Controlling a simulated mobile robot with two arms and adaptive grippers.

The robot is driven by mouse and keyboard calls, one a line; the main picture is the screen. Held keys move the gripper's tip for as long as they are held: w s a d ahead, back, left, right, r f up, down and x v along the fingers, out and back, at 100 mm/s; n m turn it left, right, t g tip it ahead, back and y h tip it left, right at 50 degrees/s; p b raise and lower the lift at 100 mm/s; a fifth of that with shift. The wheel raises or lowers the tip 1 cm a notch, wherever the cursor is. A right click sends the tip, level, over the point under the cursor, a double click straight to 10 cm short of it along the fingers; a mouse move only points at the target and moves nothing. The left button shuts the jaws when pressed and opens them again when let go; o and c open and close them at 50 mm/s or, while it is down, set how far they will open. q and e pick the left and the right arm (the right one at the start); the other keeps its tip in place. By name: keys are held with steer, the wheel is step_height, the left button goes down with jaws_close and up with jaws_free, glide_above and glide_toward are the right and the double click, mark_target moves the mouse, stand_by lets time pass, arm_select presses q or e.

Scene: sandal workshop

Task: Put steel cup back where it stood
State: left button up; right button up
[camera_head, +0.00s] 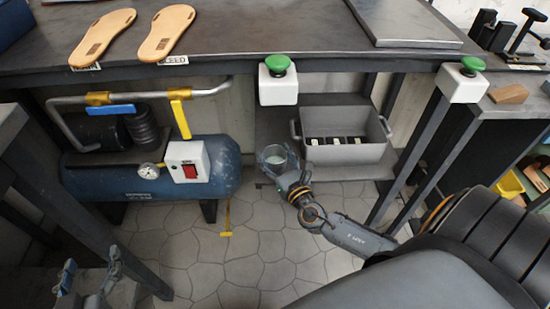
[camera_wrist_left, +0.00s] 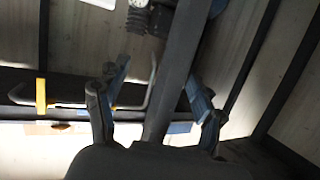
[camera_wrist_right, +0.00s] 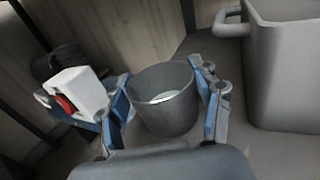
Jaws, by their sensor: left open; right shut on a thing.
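The steel cup (camera_wrist_right: 166,112) is a grey metal cup, upright between the blue-padded fingers of my right gripper (camera_wrist_right: 165,108) in the right wrist view. Something pale shows inside it. In the head view the cup (camera_head: 275,159) is at the end of my right arm, left of the grey bin and by the lower shelf. My right gripper (camera_head: 290,172) is shut on it. I cannot tell whether the cup touches the shelf. My left gripper (camera_head: 90,280) is open and empty at the lower left of the head view; its spread fingers show in the left wrist view (camera_wrist_left: 157,105).
A grey metal bin (camera_head: 368,153) stands on the lower shelf (camera_head: 330,101), right of the cup. A blue compressor (camera_head: 215,165) with a red switch stands to the left.

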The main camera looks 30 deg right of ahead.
arm_select(q)
steer(key=shift+w+r, duration=0.1)
steer(key=shift+r, duration=0.1)
arm_select(e)
steer(key=shift+f, duration=0.15)
steer(key=o, duration=1.1)
arm_select(q)
steer(key=shift+w+d+r+t, duration=0.15)
steer(key=shift+w+r+t, duration=0.05)
steer(key=shift+r+t, duration=0.3)
arm_select(e)
steer(key=shift+o, duration=0.2)
